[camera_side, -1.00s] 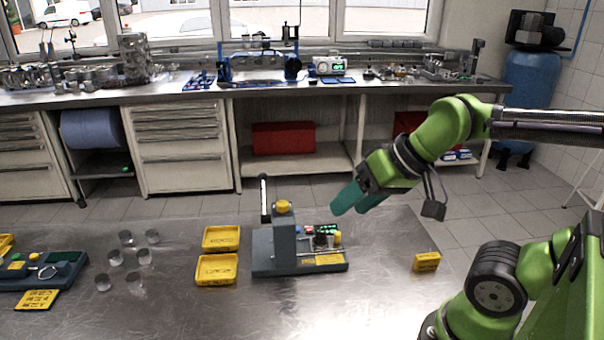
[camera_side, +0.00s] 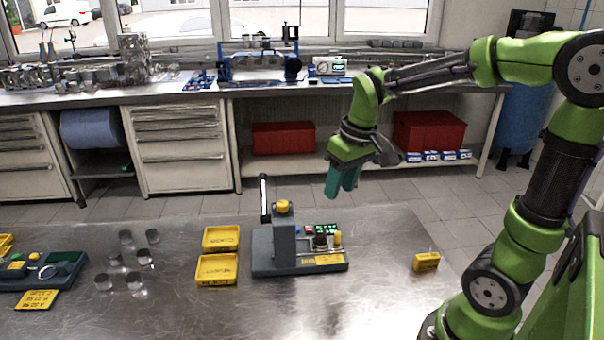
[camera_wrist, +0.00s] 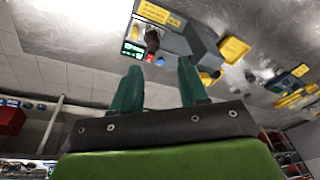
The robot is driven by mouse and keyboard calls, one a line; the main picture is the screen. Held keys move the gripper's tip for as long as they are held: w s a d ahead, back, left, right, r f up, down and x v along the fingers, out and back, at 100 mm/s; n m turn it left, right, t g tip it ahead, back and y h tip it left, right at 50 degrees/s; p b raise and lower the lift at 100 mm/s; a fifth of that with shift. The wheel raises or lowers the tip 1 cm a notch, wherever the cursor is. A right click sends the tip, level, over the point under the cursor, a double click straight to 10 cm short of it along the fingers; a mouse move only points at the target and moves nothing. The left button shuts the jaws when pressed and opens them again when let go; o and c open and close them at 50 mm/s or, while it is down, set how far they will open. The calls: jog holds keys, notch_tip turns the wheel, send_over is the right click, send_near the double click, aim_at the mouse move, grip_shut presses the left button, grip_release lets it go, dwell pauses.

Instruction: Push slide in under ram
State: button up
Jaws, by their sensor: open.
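The press (camera_side: 285,245) is a dark grey unit on the metal table in the side view. My gripper (camera_side: 342,190) has teal fingers, is open and empty, and is above and behind the press's right end. The wrist view shows the fingers (camera_wrist: 158,88) apart, with the press (camera_wrist: 188,38) beyond them.
Two yellow trays (camera_side: 220,238) (camera_side: 217,283) stand left of the press. Several metallic cylinders (camera_side: 134,282) and another grey-blue fixture (camera_side: 50,268) are farther left. A small yellow block (camera_side: 426,262) stands to the right. The table between press and block is clear.

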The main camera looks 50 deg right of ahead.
aim_at(338, 232)
jog(key=w+d+n+g, duration=0.2)
jog(key=w+d+n, duration=0.1)
jog(key=d+n, duration=0.15)
jog(key=shift+n+g, duration=0.3)
jog(key=shift+n, duration=0.25)
notch_tip(338, 232, down, 17)
jog(key=shift+s+f, duration=0.1)
jog(key=shift+s, duration=0.05)
grip_shut()
